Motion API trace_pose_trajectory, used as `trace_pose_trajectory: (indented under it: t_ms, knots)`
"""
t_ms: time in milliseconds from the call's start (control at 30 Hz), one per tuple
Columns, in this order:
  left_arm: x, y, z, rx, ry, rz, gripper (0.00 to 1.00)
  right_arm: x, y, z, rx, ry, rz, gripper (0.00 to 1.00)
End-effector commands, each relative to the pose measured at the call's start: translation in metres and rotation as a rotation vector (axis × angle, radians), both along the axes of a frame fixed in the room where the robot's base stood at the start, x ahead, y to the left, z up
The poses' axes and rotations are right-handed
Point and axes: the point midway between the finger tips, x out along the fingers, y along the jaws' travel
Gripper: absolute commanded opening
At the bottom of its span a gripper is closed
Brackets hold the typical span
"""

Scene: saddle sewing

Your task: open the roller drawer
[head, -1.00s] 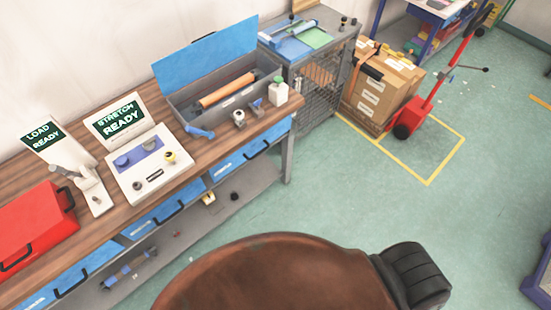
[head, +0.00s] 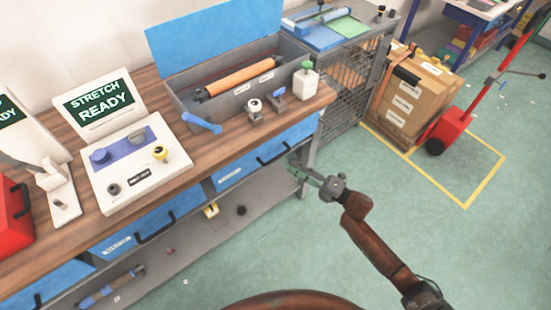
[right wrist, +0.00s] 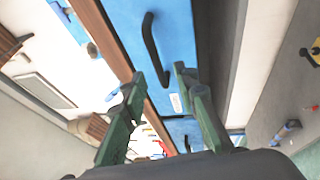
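A row of blue drawers runs under the wooden bench. The rightmost blue drawer (head: 253,160) has a dark bar handle (head: 277,151) and a small white label (head: 229,175) that I cannot read; it looks closed. My right gripper (head: 299,169) is in front of the bench's right end, to the right of that handle and apart from it. In the right wrist view, its two green fingers (right wrist: 157,74) are spread with nothing between them. A blue drawer face (right wrist: 178,45) and its black handle (right wrist: 154,47) show beyond the fingertips. My left gripper is not in view.
On the bench stand a grey box (head: 185,112) with an orange roller (head: 240,76), a white bottle (head: 306,82) and a control panel (head: 133,168). A lower shelf (head: 190,245) holds small items. A wire cage cabinet (head: 345,85) stands right of the bench. The floor (head: 400,215) is open.

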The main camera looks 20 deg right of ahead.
Motion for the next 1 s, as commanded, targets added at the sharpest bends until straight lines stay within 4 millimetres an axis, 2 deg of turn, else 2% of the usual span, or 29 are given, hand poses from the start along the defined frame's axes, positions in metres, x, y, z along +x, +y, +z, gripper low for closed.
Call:
trace_pose_trajectory:
  t_ms: [133,500,900,1000]
  knots:
    - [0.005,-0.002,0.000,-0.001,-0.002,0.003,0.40,0.009,0.012,0.008,-0.006,-0.019,0.013,0.27]
    - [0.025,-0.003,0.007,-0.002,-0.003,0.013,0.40,0.048,0.047,0.015,-0.005,-0.013,0.008,0.27]
    - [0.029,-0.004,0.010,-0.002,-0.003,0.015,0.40,0.055,0.054,0.018,-0.004,-0.011,0.008,0.27]
    - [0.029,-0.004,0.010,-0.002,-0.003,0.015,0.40,0.055,0.054,0.018,-0.004,-0.011,0.008,0.22]
